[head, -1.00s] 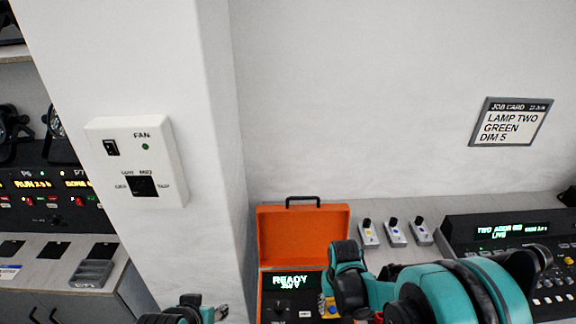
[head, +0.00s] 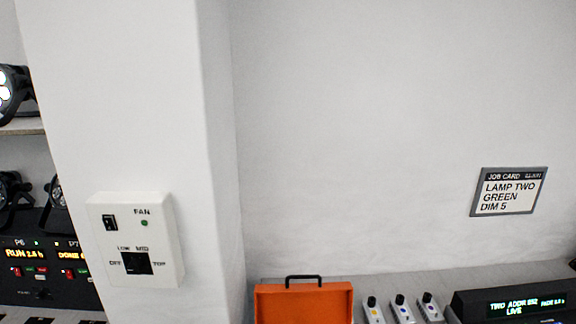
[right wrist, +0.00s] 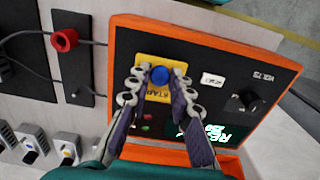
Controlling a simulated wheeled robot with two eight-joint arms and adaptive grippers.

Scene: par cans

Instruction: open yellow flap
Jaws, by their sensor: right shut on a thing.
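In the right wrist view, a yellow plate (right wrist: 163,60) lettered START lies on the black panel of an orange case (right wrist: 113,50). A round blue knob (right wrist: 160,75) sits on the plate. My right gripper (right wrist: 161,79) is over the plate with a fingertip on each side of the blue knob, shut on it. The fingers hide part of the plate and its lettering. In the head view only the orange lid (head: 305,303) with its black handle shows. Neither gripper is in the head view.
The panel has a black VOLTS knob (right wrist: 249,98) and a lit green display (right wrist: 207,130). A red plug (right wrist: 64,40) with a cable is beside the case. Several small switches (head: 400,308) and a console (head: 515,302) are right of the case.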

